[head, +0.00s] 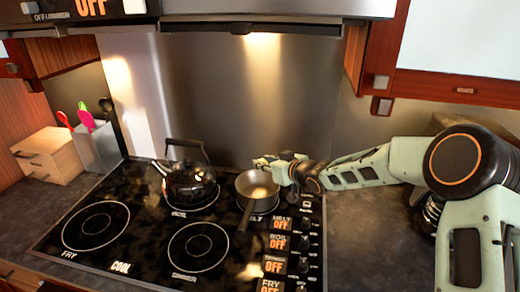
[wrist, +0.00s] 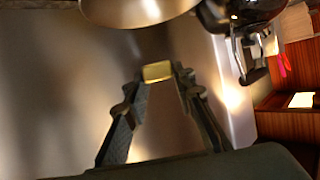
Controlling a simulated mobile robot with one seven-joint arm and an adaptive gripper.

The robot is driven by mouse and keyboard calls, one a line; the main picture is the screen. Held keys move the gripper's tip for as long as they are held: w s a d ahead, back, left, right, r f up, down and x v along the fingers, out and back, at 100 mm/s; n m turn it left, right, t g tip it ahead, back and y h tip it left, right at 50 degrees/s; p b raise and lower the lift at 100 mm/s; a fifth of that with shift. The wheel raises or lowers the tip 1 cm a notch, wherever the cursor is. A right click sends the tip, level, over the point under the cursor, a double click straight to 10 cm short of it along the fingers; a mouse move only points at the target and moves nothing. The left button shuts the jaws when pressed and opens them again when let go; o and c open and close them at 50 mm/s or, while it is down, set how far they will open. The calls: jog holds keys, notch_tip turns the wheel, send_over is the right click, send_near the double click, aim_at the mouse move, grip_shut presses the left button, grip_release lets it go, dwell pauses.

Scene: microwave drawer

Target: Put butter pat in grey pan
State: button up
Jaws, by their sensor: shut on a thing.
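The butter pat (wrist: 157,72) is a small yellow block between the fingertips of my gripper (wrist: 157,80) in the wrist view. My gripper is shut on it. In the head view my gripper (head: 266,162) is at the back edge of the grey pan (head: 257,190), above its far rim. The butter is too small to tell clearly there. The pan sits on the back right burner, with its handle pointing to the front. Part of the pan's underside or outer wall (wrist: 140,10) shows at the top of the wrist view, apart from the butter.
A dark kettle (head: 190,182) stands on the back left burner, left of the pan. The front burners (head: 198,246) are bare. Control knobs (head: 305,243) line the right side. A steel backsplash (head: 230,100) rises behind, and a hood (head: 270,8) hangs above.

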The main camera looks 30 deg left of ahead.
jog(key=shift+a+r+g, duration=0.3)
jog(key=shift+a+r, duration=0.3)
jog(key=shift+a, duration=0.05)
jog(key=shift+s+a+f, duration=0.1)
notch_tip(320, 180, down, 11)
jog(key=b, duration=0.8)
jog(key=shift+b, duration=0.4)
jog(key=o, duration=0.9)
jog(key=shift+o, duration=0.2)
